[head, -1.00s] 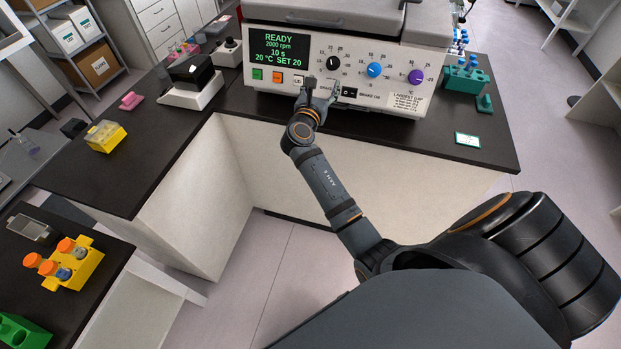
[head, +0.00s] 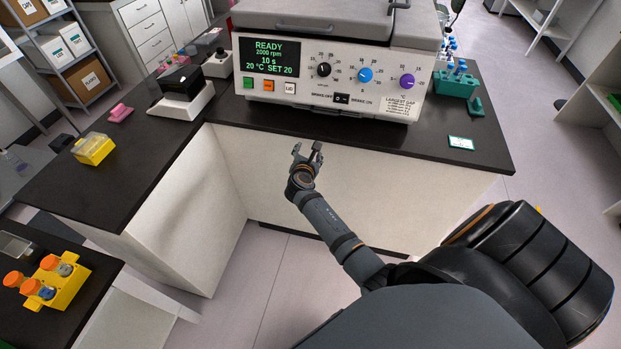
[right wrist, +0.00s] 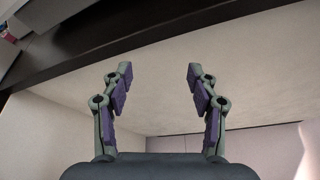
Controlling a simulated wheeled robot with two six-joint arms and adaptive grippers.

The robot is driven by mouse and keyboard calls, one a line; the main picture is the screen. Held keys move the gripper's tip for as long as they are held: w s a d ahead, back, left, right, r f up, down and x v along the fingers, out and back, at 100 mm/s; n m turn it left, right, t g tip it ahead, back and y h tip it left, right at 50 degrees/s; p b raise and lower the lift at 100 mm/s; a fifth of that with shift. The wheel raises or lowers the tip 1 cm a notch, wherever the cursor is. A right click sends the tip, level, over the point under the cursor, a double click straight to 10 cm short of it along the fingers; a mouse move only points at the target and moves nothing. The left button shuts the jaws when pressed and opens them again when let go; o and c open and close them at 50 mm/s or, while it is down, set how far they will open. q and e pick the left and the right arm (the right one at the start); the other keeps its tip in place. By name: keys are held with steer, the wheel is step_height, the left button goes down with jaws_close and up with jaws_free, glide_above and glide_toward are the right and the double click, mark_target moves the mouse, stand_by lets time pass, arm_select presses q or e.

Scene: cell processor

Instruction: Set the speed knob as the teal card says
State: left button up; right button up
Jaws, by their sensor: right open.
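The centrifuge (head: 250,52) stands on the dark bench, its panel facing me. Its screen (head: 273,58) reads READY, 2000 rpm, 10 s, 20 °C, SET 20. The panel has a black knob (head: 323,70), a blue knob (head: 365,75) and a purple knob (head: 407,82); their small labels are too fine to read. A white card with a teal border (head: 461,143) lies on the bench at right; its writing is unreadable. My right gripper (head: 307,149) is open and empty, below the bench edge and clear of the panel. It shows open in the right wrist view (right wrist: 159,73).
Green, orange and white LID buttons (head: 289,88) and a black brake switch (head: 342,98) sit low on the panel. A teal tube rack (head: 457,84) stands right of the machine. A black-and-white device (head: 182,98) stands left. The bench edge (head: 360,143) lies above my gripper.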

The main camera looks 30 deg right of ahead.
steer(key=s+a+f+m+y, duration=0.1)
steer(key=s+f, duration=0.1)
steer(key=f, duration=0.4)
steer(key=s+a+f+m+g+y+b, duration=0.1)
steer(key=s+f, duration=0.1)
steer(key=f, duration=0.4)
steer(key=shift+m, duration=0.3)
steer(key=shift+s, duration=0.1)
steer(key=s+a+f+m+g+y, duration=0.2)
steer(key=s+f+m, duration=0.2)
steer(key=s+f, duration=0.55)
steer(key=s+a+f+m+g+y, duration=0.2)
steer(key=s+f+m, duration=0.2)
steer(key=s+f, duration=0.55)
steer(key=s+a+f+m+g, duration=0.1)
steer(key=s+f+m, duration=0.3)
steer(key=s, duration=0.5)
steer(key=s+a+f+m+g+y, duration=0.1)
steer(key=s+f+m, duration=0.3)
steer(key=s, duration=0.5)
steer(key=s+a+f+m+g+y, duration=0.1)
steer(key=s+f+m, duration=0.3)
steer(key=s, duration=0.5)
steer(key=shift+g, duration=0.7)
